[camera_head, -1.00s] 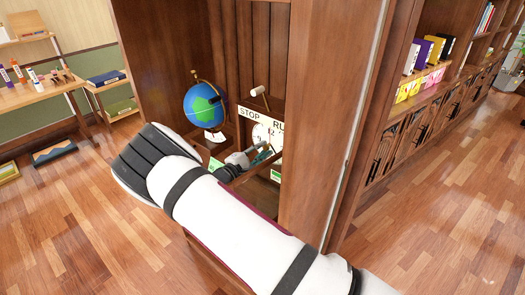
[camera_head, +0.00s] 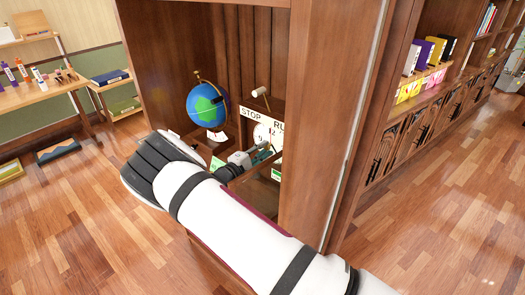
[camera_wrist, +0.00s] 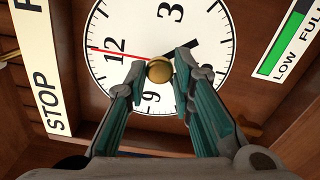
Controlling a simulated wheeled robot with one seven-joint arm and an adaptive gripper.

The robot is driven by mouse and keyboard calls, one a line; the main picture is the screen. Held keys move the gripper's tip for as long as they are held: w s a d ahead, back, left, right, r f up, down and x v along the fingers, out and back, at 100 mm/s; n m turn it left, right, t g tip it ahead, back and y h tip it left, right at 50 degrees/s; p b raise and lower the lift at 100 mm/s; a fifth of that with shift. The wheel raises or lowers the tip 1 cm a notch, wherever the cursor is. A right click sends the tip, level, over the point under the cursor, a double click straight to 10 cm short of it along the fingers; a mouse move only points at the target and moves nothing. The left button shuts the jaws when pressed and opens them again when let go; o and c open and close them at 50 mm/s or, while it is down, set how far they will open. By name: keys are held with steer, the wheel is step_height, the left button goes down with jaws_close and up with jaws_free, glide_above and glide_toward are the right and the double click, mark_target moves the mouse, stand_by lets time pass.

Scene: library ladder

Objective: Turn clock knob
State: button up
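The clock's white face shows large in the wrist view (camera_wrist: 110,80), with a red hand toward the 12 and a dark hand pointing up and right. A round brass knob (camera_wrist: 160,71) is at its centre. My gripper (camera_wrist: 160,66) is open, with one teal-padded fingertip on each side of the knob. Small gaps appear between the pads and the knob; contact cannot be told. In the head view, the clock (camera_head: 262,132) stands in the wooden cabinet, partly hidden by my gripper (camera_head: 264,153). The knob is hidden there.
A STOP/RUN sign (camera_head: 247,113) borders the clock, with a pale-ended lever (camera_head: 260,92) above. A globe (camera_head: 208,105) stands to the left. The cabinet's side panel (camera_head: 325,110) is close on the right. A green LOW/FULL gauge (camera_wrist: 283,45) is beside the clock.

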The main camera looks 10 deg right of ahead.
steer(key=o, duration=0.3)
steer(key=shift+a, duration=0.1)
steer(key=v, duration=1.2)
steer(key=shift+f, duration=0.1)
